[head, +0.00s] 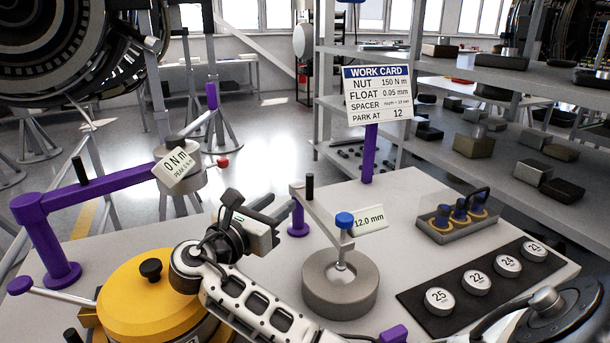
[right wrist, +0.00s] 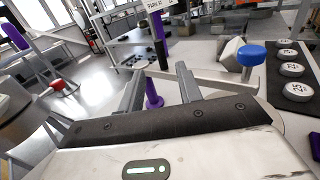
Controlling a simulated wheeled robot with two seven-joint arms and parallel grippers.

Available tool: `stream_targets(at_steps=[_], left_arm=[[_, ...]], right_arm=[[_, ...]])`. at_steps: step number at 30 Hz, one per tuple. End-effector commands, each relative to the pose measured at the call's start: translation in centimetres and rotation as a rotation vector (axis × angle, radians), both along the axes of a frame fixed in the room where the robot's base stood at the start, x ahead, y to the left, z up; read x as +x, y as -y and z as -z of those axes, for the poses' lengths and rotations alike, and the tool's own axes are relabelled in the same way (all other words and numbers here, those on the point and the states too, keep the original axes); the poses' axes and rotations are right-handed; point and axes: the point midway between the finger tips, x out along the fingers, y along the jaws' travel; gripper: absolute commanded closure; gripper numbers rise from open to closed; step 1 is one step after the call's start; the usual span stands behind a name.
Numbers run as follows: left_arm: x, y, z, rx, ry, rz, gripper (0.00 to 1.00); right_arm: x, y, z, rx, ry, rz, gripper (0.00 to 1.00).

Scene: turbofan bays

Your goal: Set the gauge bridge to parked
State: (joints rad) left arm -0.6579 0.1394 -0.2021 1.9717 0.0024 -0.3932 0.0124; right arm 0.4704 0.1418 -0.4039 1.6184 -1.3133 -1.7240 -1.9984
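The gauge bridge (head: 322,212) is a grey bar on a purple pivot post (head: 298,218), with a black knob (head: 310,186) at its far end and a blue knob (head: 345,219) at its near end. Its tag (head: 369,220) reads 12.0 mm. The blue-knob end stands over the grey round block (head: 340,288). My right gripper (head: 279,204) is open and empty, left of the bridge. In the right wrist view, the purple post (right wrist: 152,96) shows between its fingers (right wrist: 160,70) and the bar (right wrist: 215,80) lies ahead to the right. My left gripper is out of view.
The work card (head: 377,95) reads PARK AT 12. A purple arm (head: 95,188) with a 0 N m tag stands left, above a yellow housing (head: 150,295). Numbered discs (head: 477,283) lie on a dark mat, and a tray (head: 450,232) holds blue-topped parts.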

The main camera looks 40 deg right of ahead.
Motion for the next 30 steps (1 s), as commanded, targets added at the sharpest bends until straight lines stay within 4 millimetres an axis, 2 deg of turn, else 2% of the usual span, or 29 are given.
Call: stream_targets(at_steps=[9,15,21,30], left_arm=[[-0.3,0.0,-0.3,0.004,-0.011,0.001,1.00],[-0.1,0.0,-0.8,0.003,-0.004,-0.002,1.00],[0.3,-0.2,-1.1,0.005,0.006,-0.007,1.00],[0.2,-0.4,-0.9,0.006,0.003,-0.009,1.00]], right_arm=[[1.9,6.9,-0.2,-0.003,-0.002,0.002,0.65],[2.9,10.3,-0.1,-0.001,-0.002,0.001,0.65],[3.5,12.0,0.0,0.001,0.000,-0.002,0.65],[3.6,12.3,0.0,0.002,-0.001,-0.002,0.65]])
